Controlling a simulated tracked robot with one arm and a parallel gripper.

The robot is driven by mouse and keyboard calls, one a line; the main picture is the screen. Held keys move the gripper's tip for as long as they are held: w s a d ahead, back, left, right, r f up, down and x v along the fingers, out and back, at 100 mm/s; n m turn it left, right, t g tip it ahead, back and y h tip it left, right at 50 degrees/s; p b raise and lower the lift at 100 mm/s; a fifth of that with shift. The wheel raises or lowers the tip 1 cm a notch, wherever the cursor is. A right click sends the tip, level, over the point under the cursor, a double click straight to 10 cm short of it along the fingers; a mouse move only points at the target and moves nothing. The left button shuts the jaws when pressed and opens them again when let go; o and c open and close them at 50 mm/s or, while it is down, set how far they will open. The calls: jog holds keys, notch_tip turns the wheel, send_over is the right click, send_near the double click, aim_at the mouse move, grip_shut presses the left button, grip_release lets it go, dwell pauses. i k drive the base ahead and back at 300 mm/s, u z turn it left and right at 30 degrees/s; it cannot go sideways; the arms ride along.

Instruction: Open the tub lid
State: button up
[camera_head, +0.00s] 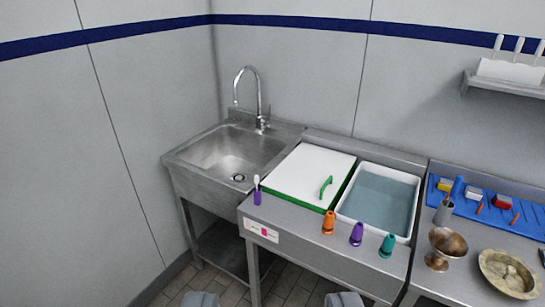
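A flat white lid (305,172) with a green arched handle (326,187) lies over a green-edged tub (296,200) set in the steel counter. The lid looks flat and shut. The handle stands near its right front corner. Two grey finger parts of my gripper (272,300) show at the bottom edge, wide apart with floor between them. My gripper looks open and empty, in front of the counter and well short of the lid. The rest of my gripper is out of view.
A white tub of water (345,211) is right of the lid. Orange (328,222), purple (357,234) and teal (387,246) cones line the front edge; a purple holder with a brush (257,192) stands left. A sink (232,153) is behind left. A metal goblet (445,246) and bowl (508,272) sit right.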

aim_at(309, 173)
jog(key=u, duration=0.05)
jog(key=i, duration=1.5)
jog(key=z, duration=0.75)
jog(key=i, duration=0.5)
jog(key=z, duration=0.25)
